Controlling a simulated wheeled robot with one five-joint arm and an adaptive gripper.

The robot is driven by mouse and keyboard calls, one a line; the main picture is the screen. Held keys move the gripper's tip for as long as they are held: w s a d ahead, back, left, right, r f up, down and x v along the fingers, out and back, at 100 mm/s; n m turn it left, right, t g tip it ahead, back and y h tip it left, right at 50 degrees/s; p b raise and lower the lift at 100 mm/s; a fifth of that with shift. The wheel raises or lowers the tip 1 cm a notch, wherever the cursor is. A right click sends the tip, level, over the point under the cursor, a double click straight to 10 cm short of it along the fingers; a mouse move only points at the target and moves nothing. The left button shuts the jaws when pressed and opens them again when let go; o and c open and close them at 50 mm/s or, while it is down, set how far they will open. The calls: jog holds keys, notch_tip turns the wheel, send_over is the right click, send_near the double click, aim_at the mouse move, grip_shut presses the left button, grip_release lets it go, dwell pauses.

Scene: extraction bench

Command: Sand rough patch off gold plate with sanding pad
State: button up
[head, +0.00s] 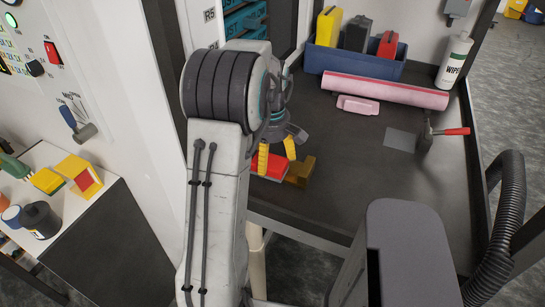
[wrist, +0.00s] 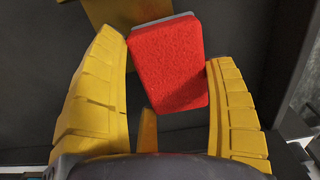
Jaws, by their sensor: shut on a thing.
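My gripper (head: 276,153) has yellow fingers and is low over the near left part of the dark bench. It is shut on the red sanding pad (head: 270,168), which also shows between the fingers in the wrist view (wrist: 168,65). The pad sits slightly tilted, with a thin grey edge along its far side. The gold plate (head: 301,171) is just right of the pad in the head view. Part of it shows beyond the pad in the wrist view (wrist: 112,12). I cannot tell whether pad and plate touch. The rough patch cannot be made out.
A blue bin (head: 350,65) with yellow, black and red items stands at the back. A pink roll (head: 385,90), a small pink item (head: 357,105), a grey square (head: 399,140), a red-handled tool (head: 440,133) and a white wipes bottle (head: 455,60) are farther right. The bench's near middle is clear.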

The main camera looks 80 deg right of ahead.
jog(key=shift+s+a+f, duration=0.1)
jog(key=shift+s+a, duration=0.1)
jog(key=shift+s, duration=0.5)
jog(key=shift+s+a, duration=0.15)
jog(key=shift+s, duration=0.5)
jog(key=shift+w, duration=0.2)
jog(key=shift+w+d, duration=0.2)
jog(key=shift+w, duration=0.45)
jog(key=shift+w+d, duration=0.15)
jog(key=shift+w, duration=0.45)
jog(key=shift+s, duration=0.15)
jog(key=shift+s+a, duration=0.2)
jog(key=shift+s, duration=0.45)
jog(key=shift+s+a, duration=0.15)
jog(key=shift+s, duration=0.5)
jog(key=shift+w, duration=0.15)
jog(key=shift+w+d, duration=0.2)
jog(key=shift+w, duration=0.45)
jog(key=shift+w+d, duration=0.15)
jog(key=shift+w, duration=0.5)
